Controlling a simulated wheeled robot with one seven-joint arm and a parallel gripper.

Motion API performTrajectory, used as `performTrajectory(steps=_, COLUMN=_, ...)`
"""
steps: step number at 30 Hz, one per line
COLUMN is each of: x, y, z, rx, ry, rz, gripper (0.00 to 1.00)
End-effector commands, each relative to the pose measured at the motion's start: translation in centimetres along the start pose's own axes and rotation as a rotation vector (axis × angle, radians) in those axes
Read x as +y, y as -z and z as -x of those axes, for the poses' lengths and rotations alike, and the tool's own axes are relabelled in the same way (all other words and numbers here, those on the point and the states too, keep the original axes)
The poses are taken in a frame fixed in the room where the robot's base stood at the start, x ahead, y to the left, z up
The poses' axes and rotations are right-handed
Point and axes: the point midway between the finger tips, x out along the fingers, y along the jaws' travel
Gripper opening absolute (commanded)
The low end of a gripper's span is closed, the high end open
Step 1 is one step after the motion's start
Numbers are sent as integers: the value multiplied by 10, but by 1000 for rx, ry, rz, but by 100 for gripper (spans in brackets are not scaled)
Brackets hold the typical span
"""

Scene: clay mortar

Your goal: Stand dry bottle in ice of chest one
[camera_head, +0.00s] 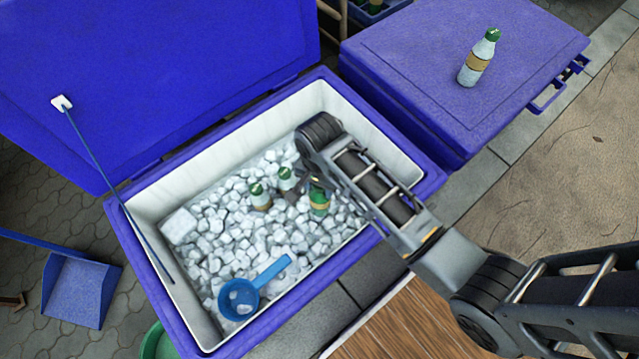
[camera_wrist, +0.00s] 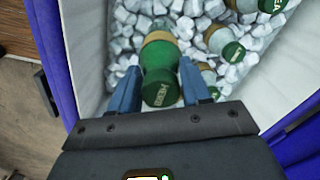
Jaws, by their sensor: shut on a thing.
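The open chest (camera_head: 425,188) is blue with a white lining and full of ice (camera_head: 215,225). My gripper (camera_wrist: 160,72) reaches down into it and is shut on a green bottle (camera_wrist: 160,88) with a tan band, its cap toward the wrist camera. In the head view this seems to be the green bottle (camera_head: 319,203) at the ice; my arm partly hides the gripper there. Two pale bottles with green caps, one left (camera_head: 260,198) and one behind (camera_head: 287,180), stand in the ice nearby. Another white bottle (camera_head: 478,62) stands on a closed blue chest (camera_head: 440,70). No label names chest one.
A blue scoop (camera_head: 245,295) lies on the ice near the front. The raised lid (camera_head: 150,70) stands behind the chest. A thin rod (camera_head: 100,160) leans over the left rim. A blue dustpan (camera_head: 78,290) is at left. A wooden surface (camera_head: 400,325) lies in front.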

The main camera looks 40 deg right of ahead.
Motion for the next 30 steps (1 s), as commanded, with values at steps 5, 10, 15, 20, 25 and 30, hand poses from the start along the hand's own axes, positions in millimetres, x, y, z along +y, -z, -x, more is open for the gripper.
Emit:
performTrajectory(steps=5, x=0, y=0, z=-21, rx=0, ry=0, rz=0, gripper=17)
performTrajectory(steps=10, x=0, y=0, z=-39, rx=0, ry=0, rz=0, gripper=17)
performTrajectory(steps=15, x=-1, y=0, z=-57, rx=0, ry=0, rz=0, gripper=17)
performTrajectory(steps=20, x=-1, y=0, z=-75, rx=0, ry=0, rz=0, gripper=17)
performTrajectory(steps=25, x=-1, y=0, z=-91, rx=1, ry=1, rz=0, gripper=17)
performTrajectory(steps=30, x=-1, y=0, z=-101, rx=1, ry=1, rz=0, gripper=17)
